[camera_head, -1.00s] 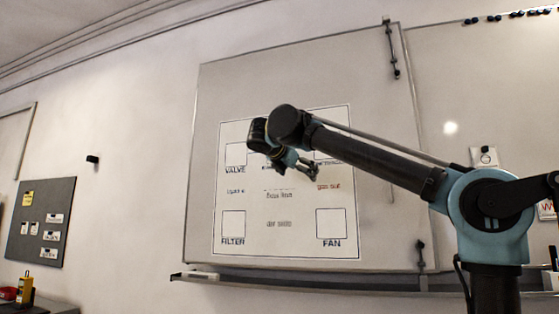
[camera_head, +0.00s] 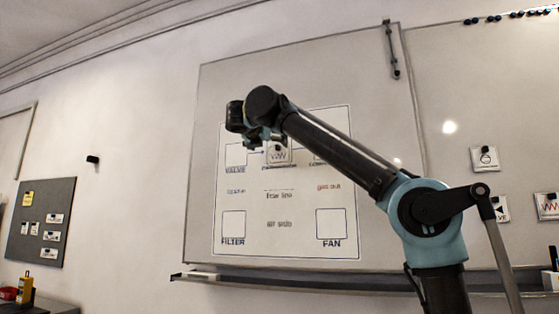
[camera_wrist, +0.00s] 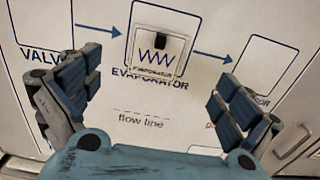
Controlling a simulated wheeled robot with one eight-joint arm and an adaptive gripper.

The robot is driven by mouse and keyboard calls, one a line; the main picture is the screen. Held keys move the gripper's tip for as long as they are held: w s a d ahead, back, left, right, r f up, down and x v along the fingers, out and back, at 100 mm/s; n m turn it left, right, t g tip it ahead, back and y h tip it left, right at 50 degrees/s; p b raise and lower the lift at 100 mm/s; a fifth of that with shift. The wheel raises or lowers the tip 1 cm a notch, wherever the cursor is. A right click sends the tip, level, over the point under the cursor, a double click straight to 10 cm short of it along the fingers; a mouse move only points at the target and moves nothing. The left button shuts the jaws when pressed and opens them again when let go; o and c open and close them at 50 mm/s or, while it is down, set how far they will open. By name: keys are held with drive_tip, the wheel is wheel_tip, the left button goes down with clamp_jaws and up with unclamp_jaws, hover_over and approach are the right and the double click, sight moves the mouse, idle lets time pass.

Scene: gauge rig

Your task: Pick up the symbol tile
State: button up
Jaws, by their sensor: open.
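A white symbol tile with a blue zigzag and a dark block on its face (camera_wrist: 157,53) sits on the evaporator box of the chart. It also shows in the head view (camera_head: 277,153), just below and right of my gripper. Other symbol tiles (camera_head: 484,157), (camera_head: 500,208), (camera_head: 546,206) are on the right-hand board. My gripper (camera_head: 262,139) is in front of the upper part of the chart. In the wrist view my gripper (camera_wrist: 155,97) is open and empty, its fingers apart, left and right below the zigzag tile. Neither finger appears to touch the tile.
The white chart (camera_head: 285,255) is on a large whiteboard (camera_head: 205,110), with boxes labelled valve, filter and fan. A ledge (camera_head: 300,284) runs under the board. A dark pinboard (camera_head: 27,245) hangs at the left. A metal handle (camera_wrist: 292,141) shows at lower right in the wrist view.

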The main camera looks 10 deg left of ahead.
sight(277, 149)
drive_tip(key=w, duration=1)
drive_tip(key=shift+w+d, duration=0.1)
drive_tip(key=shift+d, duration=0.25)
drive_tip(key=shift+r, duration=0.1)
drive_tip(key=c, duration=1.2)
drive_tip(key=shift+o, duration=0.2)
drive_tip(key=shift+r, duration=0.1)
